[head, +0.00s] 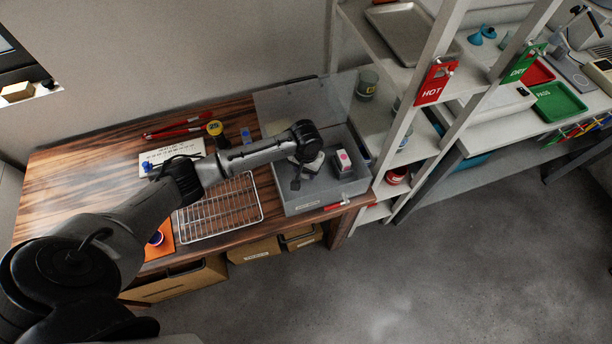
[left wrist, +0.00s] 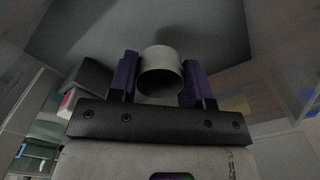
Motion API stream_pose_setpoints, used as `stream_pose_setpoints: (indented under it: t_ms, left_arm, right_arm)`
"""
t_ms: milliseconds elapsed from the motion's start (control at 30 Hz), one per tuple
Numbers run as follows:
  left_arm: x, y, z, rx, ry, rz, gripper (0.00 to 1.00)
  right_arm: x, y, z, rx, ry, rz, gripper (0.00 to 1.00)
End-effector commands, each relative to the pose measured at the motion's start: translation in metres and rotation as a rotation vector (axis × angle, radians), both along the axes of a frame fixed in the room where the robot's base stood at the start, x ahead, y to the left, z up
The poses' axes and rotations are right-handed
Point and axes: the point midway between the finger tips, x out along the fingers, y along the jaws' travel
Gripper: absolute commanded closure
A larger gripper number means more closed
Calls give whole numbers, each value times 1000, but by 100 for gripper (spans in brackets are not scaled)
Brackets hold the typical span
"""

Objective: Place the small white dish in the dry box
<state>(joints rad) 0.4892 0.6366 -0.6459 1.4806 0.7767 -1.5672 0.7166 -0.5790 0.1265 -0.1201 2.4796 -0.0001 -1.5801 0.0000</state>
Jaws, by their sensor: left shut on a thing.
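The small white dish (left wrist: 161,72) shows in the left wrist view as a pale round cup shape between the two purple fingers. My left gripper (left wrist: 160,82) is shut on it. In the head view my left gripper (head: 299,178) reaches down inside the grey, clear-walled dry box (head: 332,195), whose clear lid (head: 290,100) stands open at the back. The dish cannot be made out clearly in the head view, and I cannot tell whether it touches the box floor. My right gripper is not in view.
A white block with a pink mark (head: 343,161) stands in the box, right of my gripper. A wire rack (head: 222,207) lies on the wooden table (head: 75,185) left of the box. A shelf post (head: 425,95) rises close to the box's right side.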

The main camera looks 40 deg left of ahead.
Motion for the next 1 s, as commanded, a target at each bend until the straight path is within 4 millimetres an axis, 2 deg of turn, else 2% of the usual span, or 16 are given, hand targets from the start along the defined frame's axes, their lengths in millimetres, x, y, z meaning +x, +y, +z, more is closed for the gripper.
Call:
stream_pose_setpoints:
  t_ms: [167, 400, 867, 900, 1000]
  left_arm:
    - [0, 0, -9, -1, 0, 0, 78]
    - [0, 0, -38, 0, 0, 1, 78]
    - [0, 0, -43, 0, 0, 0, 78]
    - [0, 0, -42, 0, -1, 0, 51]
    - [0, 0, -42, 0, -1, 0, 42]
  right_arm:
    - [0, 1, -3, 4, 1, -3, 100]
    - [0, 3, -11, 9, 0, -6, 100]
    - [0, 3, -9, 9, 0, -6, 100]
    - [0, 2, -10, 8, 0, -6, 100]
    - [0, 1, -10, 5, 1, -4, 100]
